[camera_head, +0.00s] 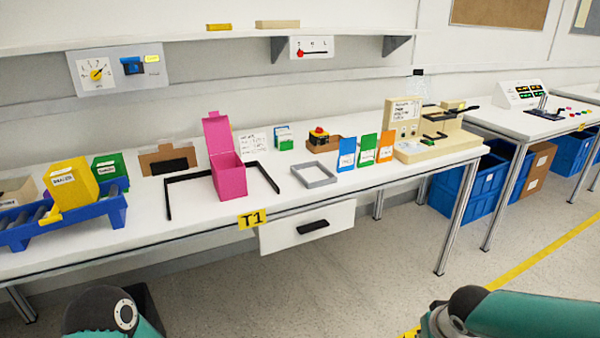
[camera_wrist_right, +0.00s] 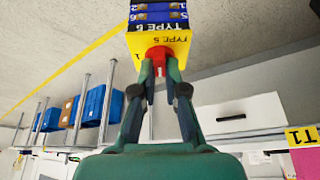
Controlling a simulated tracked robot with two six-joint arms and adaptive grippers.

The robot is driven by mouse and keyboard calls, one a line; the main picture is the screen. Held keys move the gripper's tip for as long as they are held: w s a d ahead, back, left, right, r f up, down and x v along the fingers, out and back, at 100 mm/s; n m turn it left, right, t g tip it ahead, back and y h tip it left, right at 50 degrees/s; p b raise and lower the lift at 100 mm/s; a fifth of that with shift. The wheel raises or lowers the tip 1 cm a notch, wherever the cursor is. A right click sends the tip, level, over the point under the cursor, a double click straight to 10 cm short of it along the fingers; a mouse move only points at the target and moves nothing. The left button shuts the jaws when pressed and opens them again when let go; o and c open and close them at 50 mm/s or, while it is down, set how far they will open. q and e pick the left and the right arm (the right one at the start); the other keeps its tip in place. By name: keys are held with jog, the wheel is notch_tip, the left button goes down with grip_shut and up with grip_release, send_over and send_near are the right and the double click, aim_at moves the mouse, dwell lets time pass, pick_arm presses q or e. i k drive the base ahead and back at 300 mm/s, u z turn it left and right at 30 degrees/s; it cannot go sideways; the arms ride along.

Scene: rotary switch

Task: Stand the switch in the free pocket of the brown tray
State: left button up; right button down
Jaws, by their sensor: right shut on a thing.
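In the right wrist view my right gripper (camera_wrist_right: 160,68) is shut on the red knob of the switch. The switch (camera_wrist_right: 160,42) has a yellow part and a blue body marked TYPE 6, and it is held well away from the table. The brown tray (camera_head: 336,146) lies on table T1 in the head view, behind a grey square frame. Another yellow switch with a red knob (camera_head: 319,136) stands in its left part. The right part of the tray looks empty, though it is small in view. My left gripper is out of view; only part of its arm shows.
The grey frame (camera_head: 314,175) and blue, green and orange card holders (camera_head: 366,150) stand near the tray. A pink open box (camera_head: 230,178) is to the left. A beige fixture (camera_head: 437,130) is to the right. A shelf (camera_head: 220,44) runs above.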

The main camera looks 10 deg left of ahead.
aim_at(335, 144)
jog(key=u, duration=0.05)
jog(key=i, duration=1.2)
jog(key=z, duration=2.85)
jog(key=i, duration=1.5)
jog(key=u, duration=0.05)
